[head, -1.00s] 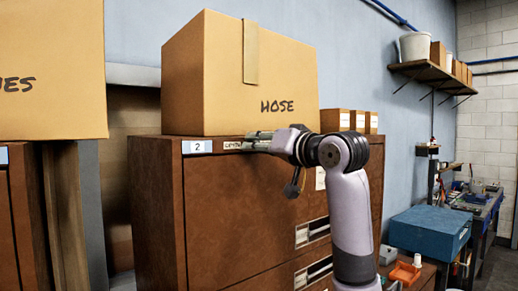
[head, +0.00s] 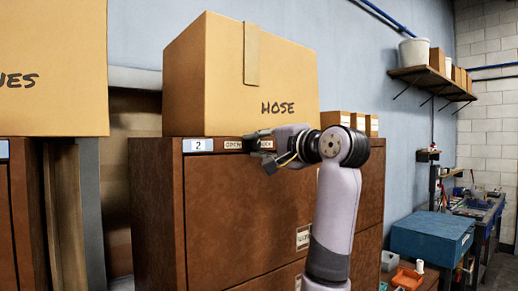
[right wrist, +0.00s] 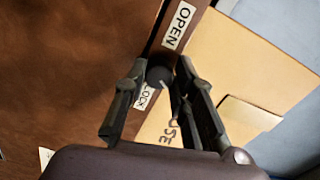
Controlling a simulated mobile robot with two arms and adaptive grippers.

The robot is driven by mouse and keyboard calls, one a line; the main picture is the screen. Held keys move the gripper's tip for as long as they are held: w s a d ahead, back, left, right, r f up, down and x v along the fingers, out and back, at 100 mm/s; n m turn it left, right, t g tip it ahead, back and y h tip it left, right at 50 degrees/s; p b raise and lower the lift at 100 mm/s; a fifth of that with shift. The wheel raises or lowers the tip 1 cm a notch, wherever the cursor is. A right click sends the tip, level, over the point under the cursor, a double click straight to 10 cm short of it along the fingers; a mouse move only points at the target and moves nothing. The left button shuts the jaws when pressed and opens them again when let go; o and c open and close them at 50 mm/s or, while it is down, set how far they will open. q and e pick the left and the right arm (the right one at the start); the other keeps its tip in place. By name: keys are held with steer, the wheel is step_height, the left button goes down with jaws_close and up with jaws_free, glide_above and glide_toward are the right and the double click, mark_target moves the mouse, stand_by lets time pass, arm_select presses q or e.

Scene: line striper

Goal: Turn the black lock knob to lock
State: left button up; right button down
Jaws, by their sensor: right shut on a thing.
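The small black lock knob (right wrist: 159,74) is between my right gripper's fingertips in the right wrist view. My right gripper (right wrist: 158,76) is shut on it. A small pale mark shows at the knob's lower edge; its exact direction is hard to tell. The OPEN label (right wrist: 178,26) is above and right of the knob, and the LOCK label (right wrist: 146,97) is below and left, partly hidden by a finger. In the head view my right gripper (head: 258,141) is at the top front edge of the brown cabinet (head: 230,220) and hides the knob. My left gripper is not in view.
A cardboard box marked HOSE (head: 225,85) stands on the cabinet, just above and behind my gripper. Small boxes (head: 345,120) stand right of it. Another large box (head: 50,70) is at left. A blue case (head: 432,235) is at lower right.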

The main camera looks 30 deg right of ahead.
steer(key=shift+m, duration=1)
steer(key=c, duration=1.3)
jaws_free()
steer(key=shift+d, duration=0.1)
steer(key=shift+c, duration=0.2)
steer(key=shift+s, duration=0.15)
steer(key=s, duration=1.1)
steer(key=shift+s+d, duration=0.4)
steer(key=shift+d, duration=0.05)
